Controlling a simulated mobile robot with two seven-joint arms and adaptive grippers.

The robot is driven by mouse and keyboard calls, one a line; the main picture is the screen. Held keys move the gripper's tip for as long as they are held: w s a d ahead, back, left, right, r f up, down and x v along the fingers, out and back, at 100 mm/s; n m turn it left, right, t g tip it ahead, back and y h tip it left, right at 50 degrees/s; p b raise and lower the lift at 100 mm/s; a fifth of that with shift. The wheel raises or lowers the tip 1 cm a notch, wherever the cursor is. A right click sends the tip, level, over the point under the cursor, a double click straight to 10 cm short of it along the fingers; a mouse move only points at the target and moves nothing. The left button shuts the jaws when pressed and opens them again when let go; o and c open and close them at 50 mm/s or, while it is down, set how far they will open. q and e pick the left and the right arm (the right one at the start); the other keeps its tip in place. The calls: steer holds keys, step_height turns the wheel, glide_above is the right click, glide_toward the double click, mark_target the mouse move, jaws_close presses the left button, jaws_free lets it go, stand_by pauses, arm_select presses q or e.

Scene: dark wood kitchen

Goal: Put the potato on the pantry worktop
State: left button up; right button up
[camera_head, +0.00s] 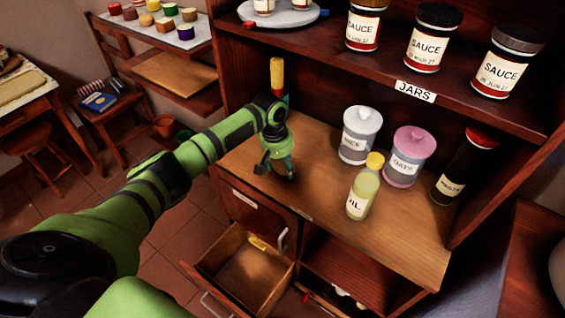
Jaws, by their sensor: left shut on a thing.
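My left gripper (275,165) points down over the left part of the pantry worktop (318,190), low above it or at its surface. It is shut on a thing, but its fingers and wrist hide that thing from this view. I cannot make out the potato anywhere. My right gripper is not in view.
A rice jar (357,145), an oats jar (404,168), an oil bottle (363,190) and a dark bottle (456,178) stand on the worktop's right half. A yellow-topped bottle (277,75) stands behind my gripper. A drawer (240,272) below hangs open. The sauce shelf (390,62) is above.

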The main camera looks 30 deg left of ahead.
mark_target(276, 166)
arm_select(q)
steer(key=shift+f, duration=0.2)
steer(key=shift+f, duration=0.15)
steer(key=o, duration=1.2)
steer(key=shift+o, duration=0.2)
step_height(276, 166, up, 12)
steer(key=s, duration=0.1)
steer(key=shift+s+a+b, duration=0.3)
steer(key=shift+s+a, duration=0.1)
steer(key=shift+a, duration=0.05)
